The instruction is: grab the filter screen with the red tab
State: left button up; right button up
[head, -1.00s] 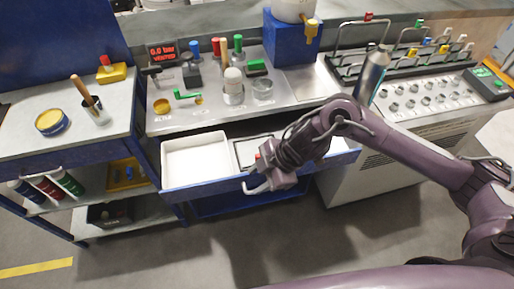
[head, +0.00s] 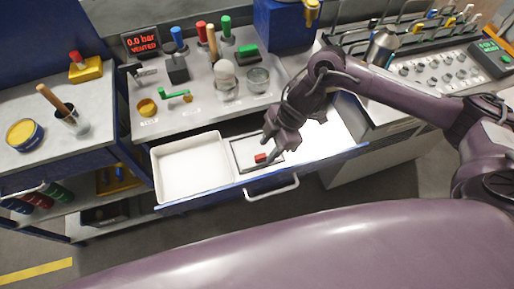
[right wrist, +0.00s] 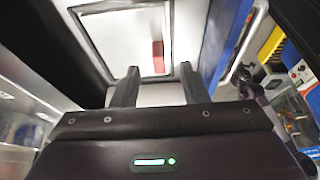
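The filter screen (head: 241,155) is a flat, dark-framed rectangle lying in the open drawer, right of a white tray. Its small red tab (head: 261,158) faces the drawer front. My right gripper (head: 268,146) is just above the screen, beside the tab, pointing down, and partly covers the frame. In the right wrist view its two fingers (right wrist: 157,88) are apart with nothing between them. The screen (right wrist: 84,30) lies beyond them, with the red tab (right wrist: 157,57) ahead of the gap.
The drawer has a front handle (head: 272,188) and a white tray (head: 192,168) at its left; its right part looks bare. A side cart (head: 95,110) stands left.

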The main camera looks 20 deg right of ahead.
aim_at(262, 155)
jog(key=x, duration=0.2)
jog(key=shift+a+f, duration=0.25)
jog(key=shift+a, duration=0.1)
jog(key=shift+a+f+p, duration=0.25)
jog(key=shift+f+p, duration=0.05)
jog(key=shift+f, duration=0.35)
jog(key=c, duration=0.9)
pick_arm(q)
jog(key=shift+w+d+r, duration=0.1)
jog(key=shift+w+r, duration=0.4)
jog(key=shift+w, duration=0.1)
pick_arm(e)
grip_shut()
